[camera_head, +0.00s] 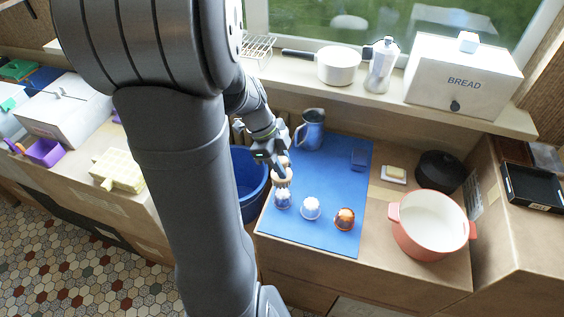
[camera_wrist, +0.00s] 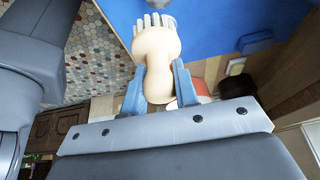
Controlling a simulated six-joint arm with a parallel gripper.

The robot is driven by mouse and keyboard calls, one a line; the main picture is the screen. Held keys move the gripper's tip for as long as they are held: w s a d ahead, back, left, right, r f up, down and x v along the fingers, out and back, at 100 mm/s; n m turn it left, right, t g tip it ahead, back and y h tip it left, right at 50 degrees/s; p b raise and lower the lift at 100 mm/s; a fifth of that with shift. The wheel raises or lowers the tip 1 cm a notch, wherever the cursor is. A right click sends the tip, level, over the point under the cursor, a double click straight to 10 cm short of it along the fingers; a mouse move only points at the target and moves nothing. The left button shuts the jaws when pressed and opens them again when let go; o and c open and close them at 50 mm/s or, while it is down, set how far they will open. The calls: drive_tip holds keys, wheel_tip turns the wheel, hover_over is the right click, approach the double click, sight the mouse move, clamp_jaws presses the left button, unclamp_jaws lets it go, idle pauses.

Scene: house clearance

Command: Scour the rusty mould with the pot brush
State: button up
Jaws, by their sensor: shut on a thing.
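The rusty mould (camera_head: 344,218) is orange-brown and fluted, on the blue mat (camera_head: 335,178), rightmost in a row of three. A pale fluted mould (camera_head: 311,208) stands to its left. Another pale fluted shape (camera_head: 283,199) is leftmost, directly below the brush. My gripper (camera_head: 274,160) is shut on the wooden pot brush (camera_head: 283,176), left of the rusty mould and apart from it. In the wrist view the brush's waisted handle (camera_wrist: 157,62) sits between the fingers.
A metal jug (camera_head: 311,132) and small blue block (camera_head: 358,160) are at the mat's back. Right are a butter dish (camera_head: 394,174), black pot (camera_head: 440,172) and pink pot (camera_head: 430,226). A blue bucket (camera_head: 249,183) is left. The mat's middle is clear.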

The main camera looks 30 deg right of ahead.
sight(281, 182)
drive_tip(key=m+y, duration=0.1)
drive_tip(key=m, duration=0.3)
drive_tip(key=shift+a+g, duration=0.15)
drive_tip(key=shift+g, duration=0.25)
drive_tip(key=shift+f, duration=3.65)
drive_tip(key=shift+w+d, duration=0.45)
drive_tip(key=shift+w+d+f, duration=0.25)
drive_tip(key=shift+w+d, duration=0.05)
drive_tip(key=shift+w+d+r, duration=0.1)
drive_tip(key=shift+w+d, duration=0.15)
drive_tip(key=shift+w, duration=0.05)
drive_tip(key=shift+w+d+f, duration=0.2)
drive_tip(key=shift+d, duration=0.05)
drive_tip(key=shift+w+r, duration=0.1)
drive_tip(key=shift+r, duration=0.05)
drive_tip(key=shift+s+a, duration=1.25)
drive_tip(key=shift+s, duration=0.05)
drive_tip(key=w+d, duration=0.3)
drive_tip(key=shift+s+a, duration=1.45)
drive_tip(key=shift+s, duration=0.05)
drive_tip(key=shift+r, duration=4)
